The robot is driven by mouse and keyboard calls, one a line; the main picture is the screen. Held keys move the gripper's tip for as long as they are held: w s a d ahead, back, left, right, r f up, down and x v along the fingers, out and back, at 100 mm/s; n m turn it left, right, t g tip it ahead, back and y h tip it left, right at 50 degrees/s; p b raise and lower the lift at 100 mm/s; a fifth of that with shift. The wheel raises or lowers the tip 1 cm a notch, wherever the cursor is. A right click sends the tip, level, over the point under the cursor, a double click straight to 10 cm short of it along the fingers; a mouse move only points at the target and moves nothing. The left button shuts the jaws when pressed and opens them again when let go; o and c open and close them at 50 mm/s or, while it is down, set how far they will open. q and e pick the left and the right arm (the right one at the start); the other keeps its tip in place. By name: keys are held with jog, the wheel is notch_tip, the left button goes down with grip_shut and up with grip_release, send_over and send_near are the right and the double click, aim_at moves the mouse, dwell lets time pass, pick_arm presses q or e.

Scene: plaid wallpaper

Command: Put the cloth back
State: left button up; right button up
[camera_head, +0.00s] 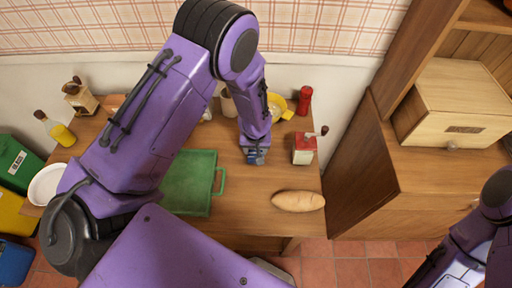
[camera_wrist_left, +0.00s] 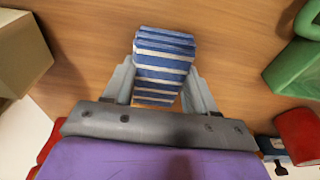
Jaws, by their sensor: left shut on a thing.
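My left gripper (camera_head: 255,158) is over the wooden table, just right of the green tray. In the left wrist view, its two fingers (camera_wrist_left: 160,85) are shut on a folded blue cloth with white stripes (camera_wrist_left: 163,62). The cloth sticks out past the fingertips over bare wood. In the head view only a small blue bit of the cloth shows at the fingertips. I cannot tell whether it touches the table. My right arm shows at the lower right of the head view, but its gripper is out of view.
The green tray (camera_head: 188,190) lies left of the gripper. A red-and-white box-shaped grinder (camera_head: 304,150) and red shaker (camera_head: 304,100) stand to its right. A bread loaf (camera_head: 298,201) lies near the front right. A wooden cabinet (camera_head: 420,190) borders the table's right side.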

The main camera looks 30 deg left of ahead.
aim_at(255, 154)
pick_arm(q)
jog(key=shift+f, duration=0.1)
jog(key=o, duration=0.9)
jog(key=shift+f, duration=0.1)
jog(key=shift+o, duration=0.2)
jog(key=shift+r, duration=0.3)
notch_tip(255, 154, up, 12)
jog(key=s+b, duration=0.1)
jog(key=shift+s+d+f+b, duration=0.15)
jog(key=shift+s+d+b, duration=0.15)
jog(key=shift+d+b, duration=0.1)
